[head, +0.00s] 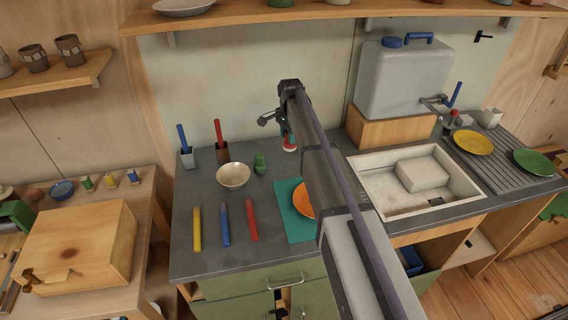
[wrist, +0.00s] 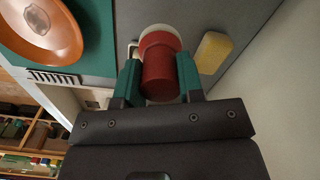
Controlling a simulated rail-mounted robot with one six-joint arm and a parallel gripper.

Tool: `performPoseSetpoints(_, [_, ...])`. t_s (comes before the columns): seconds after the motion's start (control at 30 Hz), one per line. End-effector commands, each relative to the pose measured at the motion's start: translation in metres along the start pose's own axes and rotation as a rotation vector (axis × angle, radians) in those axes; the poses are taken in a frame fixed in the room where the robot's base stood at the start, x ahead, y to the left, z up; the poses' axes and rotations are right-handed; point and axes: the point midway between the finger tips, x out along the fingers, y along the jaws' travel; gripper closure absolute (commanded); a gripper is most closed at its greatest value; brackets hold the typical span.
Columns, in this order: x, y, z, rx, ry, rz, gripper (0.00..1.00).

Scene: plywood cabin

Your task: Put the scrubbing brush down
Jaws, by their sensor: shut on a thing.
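The scrubbing brush (wrist: 158,72) has a red, rounded handle and a pale white rim at its far end. My gripper (wrist: 160,80) is shut on it, with a green finger on each side of the red handle. In the head view the brush (head: 289,149) shows as a small red and white bit below my gripper (head: 287,138), over the back of the grey counter (head: 265,198). I cannot tell whether it touches the counter.
An orange plate (wrist: 40,28) lies on a teal mat (wrist: 90,30). A yellow sponge (wrist: 213,52) lies close beside the brush. The sink (head: 385,205) is to the right.

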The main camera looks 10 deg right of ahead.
Motion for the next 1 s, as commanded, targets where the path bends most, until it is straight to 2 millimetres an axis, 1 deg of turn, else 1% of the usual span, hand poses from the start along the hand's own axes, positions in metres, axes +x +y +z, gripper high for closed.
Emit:
performPoseSetpoints(0.03, [0.027,0.000,0.000,-0.001,0.000,0.000,0.87])
performPoseSetpoints(0.1, [0.044,0.000,0.000,-0.001,0.000,0.000,0.87])
performPoseSetpoints(0.17, [0.051,0.000,0.000,-0.001,0.000,0.000,0.87])
performPoseSetpoints(0.3, [0.049,0.000,0.000,-0.001,0.000,0.000,0.87])
performPoseSetpoints(0.37, [0.058,0.000,0.000,-0.001,0.000,0.000,0.87])
performPoseSetpoints(0.5, [0.087,0.000,0.000,-0.001,0.000,0.000,0.87])
performPoseSetpoints(0.57, [0.088,0.000,0.001,-0.001,0.000,0.000,0.87])
performPoseSetpoints(0.63, [0.084,0.000,0.000,-0.001,0.000,0.000,0.87])
performPoseSetpoints(0.77, [0.083,0.000,0.000,-0.001,0.000,0.000,0.87])
performPoseSetpoints(0.9, [0.088,0.000,0.001,-0.001,0.000,0.000,0.87])
performPoseSetpoints(0.93, [0.086,0.000,0.001,-0.001,0.000,0.000,0.62])
performPoseSetpoints(1.0, [0.086,0.000,0.001,-0.001,0.000,0.000,0.55])
